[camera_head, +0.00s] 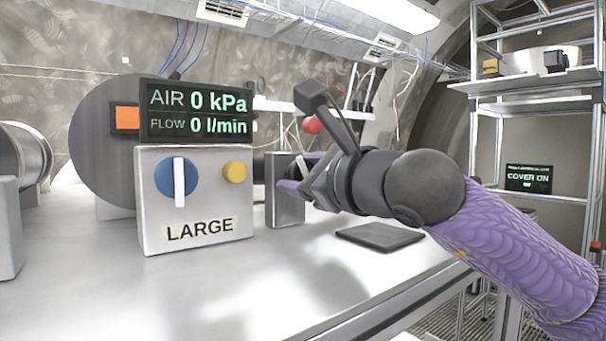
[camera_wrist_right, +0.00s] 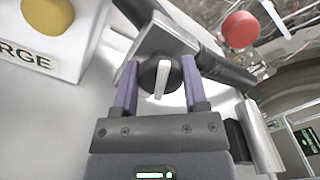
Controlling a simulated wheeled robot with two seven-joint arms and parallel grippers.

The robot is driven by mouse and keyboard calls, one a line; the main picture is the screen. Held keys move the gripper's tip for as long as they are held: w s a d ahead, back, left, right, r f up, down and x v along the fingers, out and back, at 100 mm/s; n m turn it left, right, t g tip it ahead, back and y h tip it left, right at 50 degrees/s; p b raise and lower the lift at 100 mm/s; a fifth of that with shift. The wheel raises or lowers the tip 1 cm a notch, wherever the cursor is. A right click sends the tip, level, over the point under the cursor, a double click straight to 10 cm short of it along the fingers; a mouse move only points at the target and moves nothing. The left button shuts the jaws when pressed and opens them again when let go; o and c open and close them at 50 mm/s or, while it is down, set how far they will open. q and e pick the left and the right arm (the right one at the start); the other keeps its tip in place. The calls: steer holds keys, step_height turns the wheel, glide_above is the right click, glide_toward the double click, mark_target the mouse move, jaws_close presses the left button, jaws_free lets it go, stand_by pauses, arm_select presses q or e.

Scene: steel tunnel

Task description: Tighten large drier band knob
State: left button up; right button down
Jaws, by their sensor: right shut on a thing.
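The black round band knob (camera_wrist_right: 162,74) with a white pointer bar shows in the right wrist view, in front of a grey metal bracket or housing. My right gripper (camera_wrist_right: 160,66) has its two purple fingers on either side of the knob and is shut on it. In the head view my right gripper (camera_head: 296,180) reaches in from the right to the small grey block (camera_head: 287,211) beside the LARGE box, and mostly hides the knob. The large grey drum (camera_head: 95,140) stands behind the box. My left gripper is not in view.
The LARGE control box (camera_head: 197,212) has a blue dial (camera_head: 167,178) and a yellow button (camera_head: 235,171); its display (camera_head: 196,113) reads AIR 0 kPa, FLOW 0 l/min. A dark flat pad (camera_head: 380,236) lies on the table; the front is clear.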

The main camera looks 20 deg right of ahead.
steer(key=shift+f+m+b, duration=0.15)
steer(key=shift+m+b, duration=0.45)
steer(key=shift+b, duration=0.35)
steer(key=shift+r, duration=0.2)
steer(key=shift+c, duration=0.5)
jaws_free()
steer(key=b+v, duration=0.4)
steer(key=v, duration=0.5)
steer(key=shift+s+f, duration=0.1)
steer(key=shift+s, duration=0.05)
steer(key=shift+s+d, duration=0.15)
steer(key=shift+s, duration=0.2)
